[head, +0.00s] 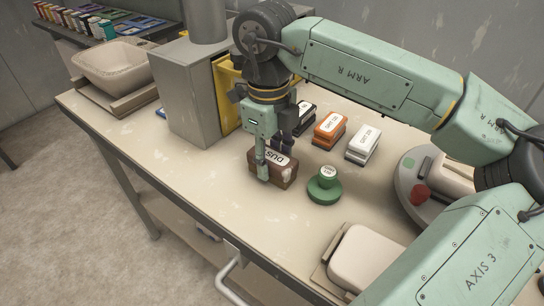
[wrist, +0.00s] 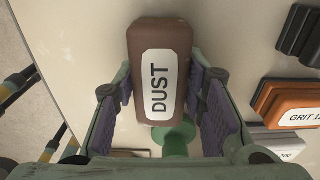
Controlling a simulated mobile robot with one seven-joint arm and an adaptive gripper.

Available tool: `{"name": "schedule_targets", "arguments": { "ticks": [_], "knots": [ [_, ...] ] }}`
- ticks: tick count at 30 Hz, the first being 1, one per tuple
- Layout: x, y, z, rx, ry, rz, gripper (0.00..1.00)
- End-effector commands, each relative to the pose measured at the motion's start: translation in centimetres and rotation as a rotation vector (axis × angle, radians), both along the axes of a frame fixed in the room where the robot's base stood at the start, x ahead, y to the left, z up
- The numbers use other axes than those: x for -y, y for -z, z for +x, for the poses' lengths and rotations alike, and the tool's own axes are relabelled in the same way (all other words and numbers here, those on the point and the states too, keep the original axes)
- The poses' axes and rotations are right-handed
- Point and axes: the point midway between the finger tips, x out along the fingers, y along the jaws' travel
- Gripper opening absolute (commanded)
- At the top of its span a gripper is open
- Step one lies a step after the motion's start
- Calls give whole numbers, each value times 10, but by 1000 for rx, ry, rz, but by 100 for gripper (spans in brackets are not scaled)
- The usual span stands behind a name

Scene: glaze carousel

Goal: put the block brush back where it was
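The block brush is a brown block with a white DUST label (head: 284,174). It also shows large between the finger pads in the wrist view (wrist: 160,35). My gripper (head: 268,160) points down over it, one finger in front of the brush and the other largely hidden behind. In the wrist view my gripper (wrist: 162,85) has a pad against each long side of the brush, with no clear gap. The brush looks level. I cannot tell whether its underside touches the table.
A green round-knobbed piece (head: 324,186) stands close to the brush's right. Behind are an orange grit block (head: 330,130), a white one (head: 362,145) and a black one (head: 304,115). A grey box (head: 187,95) stands left. The table's front left (head: 190,160) is clear.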

Motion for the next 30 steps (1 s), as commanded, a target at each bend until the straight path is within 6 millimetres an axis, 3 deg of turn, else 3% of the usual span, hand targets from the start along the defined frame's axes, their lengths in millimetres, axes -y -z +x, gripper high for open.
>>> {"name": "schedule_targets", "arguments": {
  "ticks": [7,20,30],
  "knots": [
    [0,-1,0,0,0,0,56],
    [0,-9,1,2,1,-1,56],
    [-3,-79,3,3,2,-1,56]
  ]
}}
